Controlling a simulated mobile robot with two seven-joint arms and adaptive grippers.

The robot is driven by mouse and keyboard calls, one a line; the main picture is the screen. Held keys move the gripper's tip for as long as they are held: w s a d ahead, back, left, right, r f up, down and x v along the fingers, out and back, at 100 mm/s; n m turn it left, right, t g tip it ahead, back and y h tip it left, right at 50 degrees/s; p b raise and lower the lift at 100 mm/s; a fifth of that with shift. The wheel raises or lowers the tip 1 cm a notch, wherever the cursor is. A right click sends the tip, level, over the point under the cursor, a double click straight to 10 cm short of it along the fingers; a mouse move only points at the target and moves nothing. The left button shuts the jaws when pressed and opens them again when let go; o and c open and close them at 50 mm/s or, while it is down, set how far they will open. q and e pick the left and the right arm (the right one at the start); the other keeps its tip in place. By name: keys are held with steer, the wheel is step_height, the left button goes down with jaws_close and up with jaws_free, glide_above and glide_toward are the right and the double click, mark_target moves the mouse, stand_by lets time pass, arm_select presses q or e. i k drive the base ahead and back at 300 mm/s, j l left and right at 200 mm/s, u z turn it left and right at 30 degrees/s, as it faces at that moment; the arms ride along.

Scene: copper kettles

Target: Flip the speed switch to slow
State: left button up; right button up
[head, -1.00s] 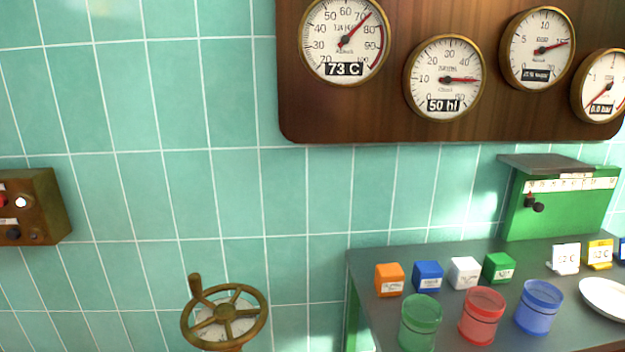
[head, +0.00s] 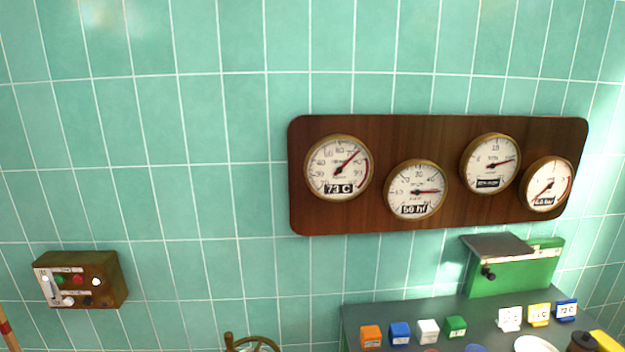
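A brass-coloured control box (head: 80,279) is mounted on the tiled wall at the lower left of the head view. Neither of my grippers shows in the head view.
A wooden gauge board (head: 440,175) with round dials hangs on the wall. A dark table (head: 465,315) at the lower right holds small coloured blocks, number cards and a green box (head: 515,268). A brass handwheel (head: 250,343) shows at the bottom edge.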

mark_target(48, 288)
steer(key=u, duration=1.4)
